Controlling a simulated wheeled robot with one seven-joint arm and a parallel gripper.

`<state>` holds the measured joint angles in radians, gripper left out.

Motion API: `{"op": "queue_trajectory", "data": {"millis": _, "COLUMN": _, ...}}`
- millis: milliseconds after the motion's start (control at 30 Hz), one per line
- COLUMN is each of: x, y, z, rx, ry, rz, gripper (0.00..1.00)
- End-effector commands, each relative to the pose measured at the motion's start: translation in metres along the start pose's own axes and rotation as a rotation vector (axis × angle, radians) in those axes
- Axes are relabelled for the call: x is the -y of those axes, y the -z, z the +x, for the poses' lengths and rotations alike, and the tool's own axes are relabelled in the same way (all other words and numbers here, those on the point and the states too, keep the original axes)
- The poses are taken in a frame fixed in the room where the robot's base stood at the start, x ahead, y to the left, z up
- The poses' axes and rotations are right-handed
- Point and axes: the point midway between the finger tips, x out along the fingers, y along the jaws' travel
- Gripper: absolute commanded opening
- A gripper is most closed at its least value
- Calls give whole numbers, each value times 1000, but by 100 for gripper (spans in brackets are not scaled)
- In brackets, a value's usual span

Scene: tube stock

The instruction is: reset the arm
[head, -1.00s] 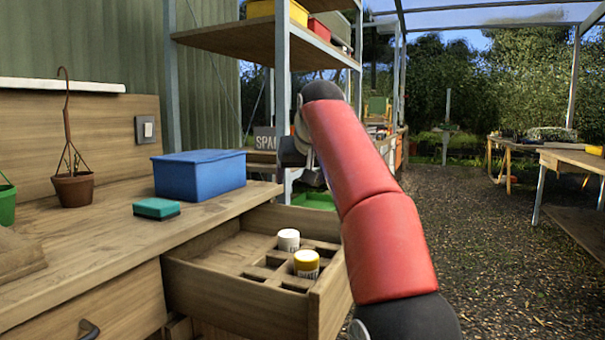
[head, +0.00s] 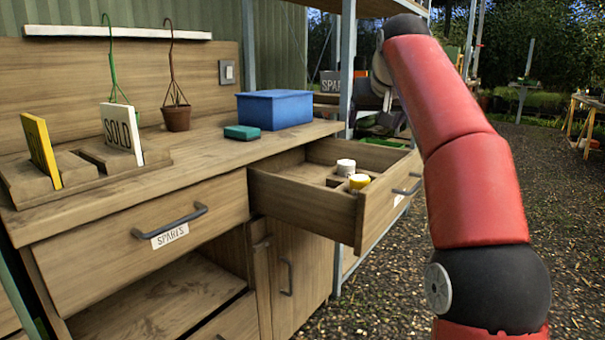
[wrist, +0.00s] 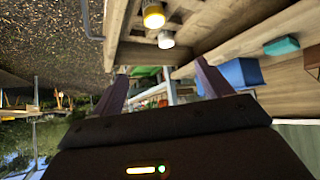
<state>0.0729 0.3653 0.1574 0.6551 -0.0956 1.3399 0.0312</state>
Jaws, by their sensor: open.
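My arm (head: 440,100) is raised at the right of the head view, its red links reaching up and forward. My gripper is mostly hidden behind the arm there. In the wrist view my gripper (wrist: 162,82) has its two fingers apart with nothing between them. An open drawer (head: 300,205) stands out from the workbench, left of my arm. It holds a white-capped container (head: 346,167) and a yellow-capped container (head: 359,182) upright in its divided compartments. Both also show in the wrist view, beyond the fingers.
The workbench (head: 210,165) carries a blue box (head: 274,109), a green sponge (head: 242,132), a plant pot (head: 176,117) and a wooden holder with a SOLD sign (head: 122,134). A shelf post (head: 348,60) stands behind the drawer. The gravel floor at right is open.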

Motion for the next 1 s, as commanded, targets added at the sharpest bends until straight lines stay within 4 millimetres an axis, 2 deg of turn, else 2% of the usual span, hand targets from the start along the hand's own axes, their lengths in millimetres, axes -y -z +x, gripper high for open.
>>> {"op": "queue_trajectory", "data": {"millis": 367, "x": 9, "y": -31, "z": -18, "rx": 38, "ry": -8, "rz": -23, "gripper": 78}}
{"op": "queue_trajectory", "data": {"millis": 567, "x": 13, "y": -67, "z": -33, "rx": 70, "ry": -15, "rz": -38, "gripper": 78}}
{"op": "queue_trajectory", "data": {"millis": 667, "x": 14, "y": -97, "z": -44, "rx": 92, "ry": -20, "rz": -44, "gripper": 78}}
{"op": "queue_trajectory", "data": {"millis": 767, "x": 14, "y": -142, "z": -54, "rx": 121, "ry": -25, "rz": -47, "gripper": 78}}
{"op": "queue_trajectory", "data": {"millis": 867, "x": 11, "y": -195, "z": -62, "rx": 153, "ry": -27, "rz": -44, "gripper": 78}}
{"op": "queue_trajectory", "data": {"millis": 1000, "x": 7, "y": -278, "z": -67, "rx": 197, "ry": -25, "rz": -35, "gripper": 78}}
